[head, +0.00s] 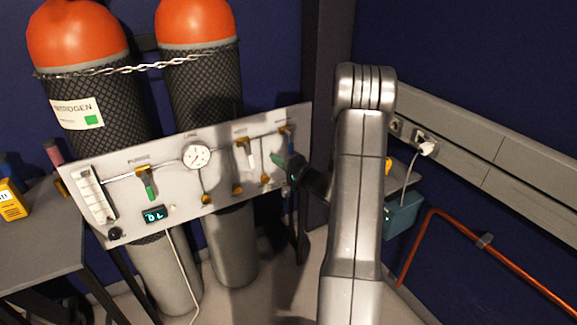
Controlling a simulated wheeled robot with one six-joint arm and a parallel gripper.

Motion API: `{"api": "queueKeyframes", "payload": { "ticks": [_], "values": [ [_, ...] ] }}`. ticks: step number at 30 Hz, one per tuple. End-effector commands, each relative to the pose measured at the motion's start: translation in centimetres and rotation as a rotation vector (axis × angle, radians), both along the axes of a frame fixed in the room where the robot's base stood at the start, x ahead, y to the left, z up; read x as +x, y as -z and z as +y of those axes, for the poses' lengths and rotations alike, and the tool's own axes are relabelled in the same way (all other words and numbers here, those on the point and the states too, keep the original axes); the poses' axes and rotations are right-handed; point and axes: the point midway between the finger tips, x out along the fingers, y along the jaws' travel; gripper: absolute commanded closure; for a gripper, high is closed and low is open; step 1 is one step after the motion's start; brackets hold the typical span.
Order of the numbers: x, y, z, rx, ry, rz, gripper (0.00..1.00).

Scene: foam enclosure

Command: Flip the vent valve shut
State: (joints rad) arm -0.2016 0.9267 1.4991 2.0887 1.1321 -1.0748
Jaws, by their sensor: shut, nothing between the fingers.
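The vent valve (243,143) is on the upper right part of the light grey panel (222,172), under a small label that seems to read VENT. It has a brass-coloured body, and its pale lever (251,157) points down, slightly tilted, across the line of the pipe. I cannot tell whether the fingertips touch the panel or a fitting.
A grey table (40,240) is at left; an orange pipe (500,263) runs along the right wall.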

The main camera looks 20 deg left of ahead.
Motion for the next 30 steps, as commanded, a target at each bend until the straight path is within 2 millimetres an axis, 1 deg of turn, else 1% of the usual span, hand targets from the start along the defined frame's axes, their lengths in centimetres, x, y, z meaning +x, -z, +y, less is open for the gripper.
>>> {"api": "queueKeyframes", "payload": {
  "ticks": [1, 3, 6, 9, 15, 25, 30],
  "values": [
    [0.4, -0.1, 1.1, 0.000, -0.003, 0.000, 1.00],
    [1.0, 0.0, 2.3, 0.000, -0.004, 0.000, 1.00],
    [-0.4, 0.2, 3.3, 0.000, -0.003, 0.005, 1.00],
    [-1.3, 0.4, 4.0, -0.001, -0.002, 0.004, 1.00],
    [-2.0, 0.5, 4.6, -0.001, -0.001, 0.001, 1.00],
    [-2.0, 0.6, 4.6, -0.001, -0.001, 0.001, 1.00],
    [-2.4, 1.1, 4.9, 0.015, -0.001, 0.018, 1.00]
  ]
}}
